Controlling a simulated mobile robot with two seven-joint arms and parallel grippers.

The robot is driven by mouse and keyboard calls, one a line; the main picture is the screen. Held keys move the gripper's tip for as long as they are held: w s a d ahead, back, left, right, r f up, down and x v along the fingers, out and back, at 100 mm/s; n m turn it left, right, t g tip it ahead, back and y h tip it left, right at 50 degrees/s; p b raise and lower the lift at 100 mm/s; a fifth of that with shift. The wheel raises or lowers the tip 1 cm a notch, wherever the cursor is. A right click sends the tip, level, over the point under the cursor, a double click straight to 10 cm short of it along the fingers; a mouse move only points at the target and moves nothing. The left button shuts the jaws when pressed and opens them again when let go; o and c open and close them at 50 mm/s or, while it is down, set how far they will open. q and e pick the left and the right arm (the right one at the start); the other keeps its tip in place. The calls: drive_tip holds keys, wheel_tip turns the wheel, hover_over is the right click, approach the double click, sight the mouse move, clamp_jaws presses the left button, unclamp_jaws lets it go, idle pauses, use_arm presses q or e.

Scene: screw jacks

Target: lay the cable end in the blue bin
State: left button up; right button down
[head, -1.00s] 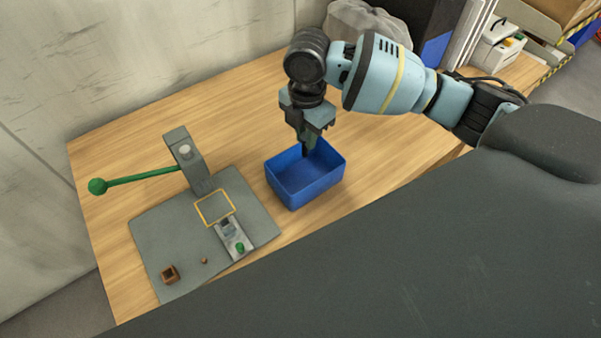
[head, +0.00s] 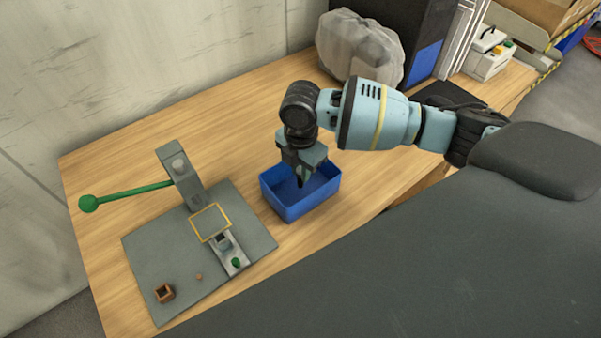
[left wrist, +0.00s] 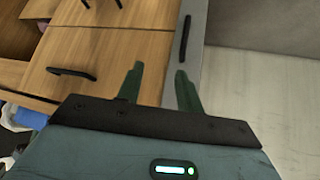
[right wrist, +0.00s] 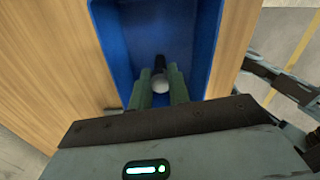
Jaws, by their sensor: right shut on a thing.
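The blue bin (head: 288,208) stands open on the wooden table. My right gripper (head: 300,182) points down into it, its fingertips below the rim level in the head view. In the right wrist view, my right gripper (right wrist: 159,75) is shut on the cable end, a pale round piece (right wrist: 160,85) with a dark part beyond it. The blue bin's inside (right wrist: 190,30) surrounds it there. Whether the cable end touches the floor of the bin I cannot tell. My left gripper (left wrist: 158,78) shows only in its wrist view, with fingers apart and nothing between them, in front of wooden drawers.
A grey bag (head: 358,48) stands behind my right arm. Bare table (head: 235,125) lies behind the bin.

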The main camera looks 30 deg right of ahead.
use_arm(q)
drive_tip(key=shift+f, duration=0.15)
use_arm(e)
drive_tip(key=shift+f, duration=1.05)
drive_tip(key=shift+f, duration=0.1)
drive_tip(key=c, duration=1.3)
unclamp_jaws()
wheel_tip(320, 180, up, 11)
drive_tip(key=shift+r+p, duration=0.15)
drive_tip(key=shift+p, duration=0.4)
drive_tip(key=shift+r, duration=0.5)
use_arm(q)
drive_tip(key=shift+w+r, duration=0.45)
drive_tip(key=shift+r, duration=0.3)
drive_tip(key=shift+s, duration=0.15)
use_arm(e)
drive_tip(key=shift+s+f, duration=0.1)
